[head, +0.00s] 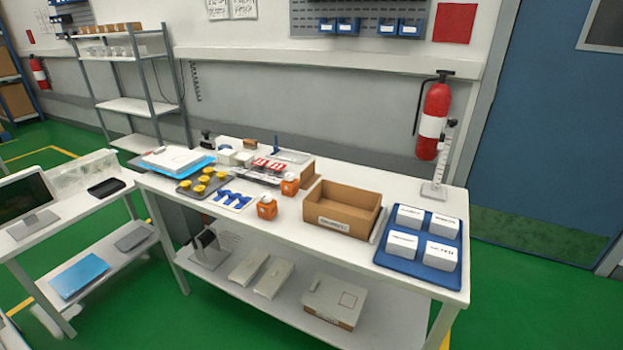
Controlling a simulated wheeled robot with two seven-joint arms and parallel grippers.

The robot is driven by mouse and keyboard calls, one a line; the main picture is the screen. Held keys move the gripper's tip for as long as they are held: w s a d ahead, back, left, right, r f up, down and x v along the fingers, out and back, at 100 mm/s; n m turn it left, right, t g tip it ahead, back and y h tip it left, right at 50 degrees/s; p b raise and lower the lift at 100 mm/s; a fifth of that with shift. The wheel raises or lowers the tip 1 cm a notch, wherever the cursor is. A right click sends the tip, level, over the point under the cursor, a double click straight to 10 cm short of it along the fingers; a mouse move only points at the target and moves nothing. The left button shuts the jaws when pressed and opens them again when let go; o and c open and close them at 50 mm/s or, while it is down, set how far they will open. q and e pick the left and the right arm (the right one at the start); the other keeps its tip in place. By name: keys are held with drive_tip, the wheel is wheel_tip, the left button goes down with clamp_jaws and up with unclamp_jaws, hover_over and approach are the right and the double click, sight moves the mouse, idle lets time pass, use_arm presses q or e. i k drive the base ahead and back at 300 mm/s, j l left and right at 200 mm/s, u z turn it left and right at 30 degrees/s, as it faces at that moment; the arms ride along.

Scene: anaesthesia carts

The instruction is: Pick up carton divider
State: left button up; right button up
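An open brown cardboard carton (341,227) with a white label stands on the right half of the white workbench (305,243). Its inside looks empty, and the label is too small to read. A small upright brown cardboard piece (308,171) stands just behind its left end. I cannot tell for sure which piece is the carton divider. A thin grey strip lies along the carton's right side. Neither of my grippers is in view.
A blue tray (380,261) with several white boxes lies right of the carton. Orange containers (267,208), blue parts (233,199) and yellow knobs (203,184) lie to its left. A fire extinguisher (432,122) hangs behind. A second table with a screen (22,197) stands left.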

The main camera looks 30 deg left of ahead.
sight(309, 177)
drive_tip(key=i+j+z, duration=0.25)
drive_tip(key=j, duration=0.3)
drive_tip(key=j+z, duration=0.2)
drive_tip(key=j, duration=0.3)
drive_tip(key=j+z, duration=0.25)
drive_tip(key=j, duration=0.35)
drive_tip(key=i, duration=0.05)
